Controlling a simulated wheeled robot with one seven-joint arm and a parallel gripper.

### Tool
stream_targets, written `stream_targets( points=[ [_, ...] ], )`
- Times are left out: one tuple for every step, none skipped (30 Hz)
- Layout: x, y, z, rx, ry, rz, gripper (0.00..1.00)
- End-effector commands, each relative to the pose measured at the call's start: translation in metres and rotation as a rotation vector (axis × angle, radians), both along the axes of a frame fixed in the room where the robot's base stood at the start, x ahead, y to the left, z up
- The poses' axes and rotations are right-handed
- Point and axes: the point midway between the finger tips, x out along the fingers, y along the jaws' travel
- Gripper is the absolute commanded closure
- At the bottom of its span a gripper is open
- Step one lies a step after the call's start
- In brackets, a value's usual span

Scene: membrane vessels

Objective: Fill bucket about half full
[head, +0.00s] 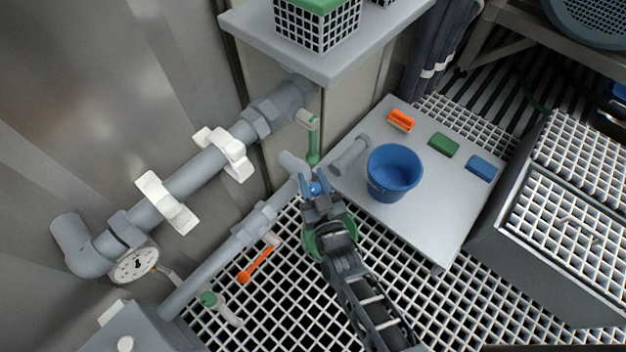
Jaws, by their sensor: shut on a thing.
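The blue bucket (394,173) stands upright on a low light-grey platform (428,222), right of my gripper. Its open top shows a blue inside; I cannot make out any water in it. My gripper (315,187) is shut on a small blue part (316,188) by the end of the lower grey pipe (222,257); the part looks like a valve handle, mostly hidden by the fingers. I cannot tell whether water flows.
Orange (401,120), green (443,145) and blue (482,168) blocks sit on the platform behind and right of the bucket. A green-handled valve (313,140) and an orange handle (259,264) are on the pipes. A dark grate-topped box (553,232) stands at right.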

Motion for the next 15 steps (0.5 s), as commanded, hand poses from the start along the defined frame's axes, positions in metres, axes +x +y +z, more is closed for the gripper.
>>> stream_targets(
  points=[
    [-0.0007, -0.0006, -0.0023, -0.001, 0.000, 0.009, 0.94],
    [-0.0005, -0.0003, -0.0022, -0.002, -0.002, 0.016, 0.94],
    [-0.0004, -0.0003, -0.0022, -0.002, -0.003, 0.026, 0.94],
    [-0.0004, -0.0004, -0.0025, -0.002, -0.002, 0.034, 0.94],
    [-0.0005, -0.0005, -0.0028, -0.002, -0.001, 0.043, 0.94],
    [-0.0006, -0.0002, -0.0026, -0.002, -0.002, 0.057, 0.94],
    [-0.0007, 0.0000, -0.0028, -0.002, -0.002, 0.068, 0.94],
    [-0.0009, -0.0001, -0.0031, -0.003, -0.001, 0.078, 0.94],
    [-0.0008, -0.0004, -0.0029, -0.004, 0.000, 0.093, 0.94],
    [-0.0010, -0.0001, -0.0029, -0.005, -0.001, 0.105, 0.94],
    [-0.0011, 0.0001, -0.0027, -0.003, 0.000, 0.118, 0.94],
    [-0.0011, 0.0002, -0.0024, -0.003, 0.000, 0.134, 0.94],
    [-0.0012, 0.0005, -0.0019, -0.003, 0.000, 0.146, 0.94],
    [-0.0013, 0.0009, -0.0015, -0.004, -0.001, 0.159, 0.94],
    [-0.0014, 0.0012, -0.0011, -0.003, 0.000, 0.176, 0.94]
  ],
)
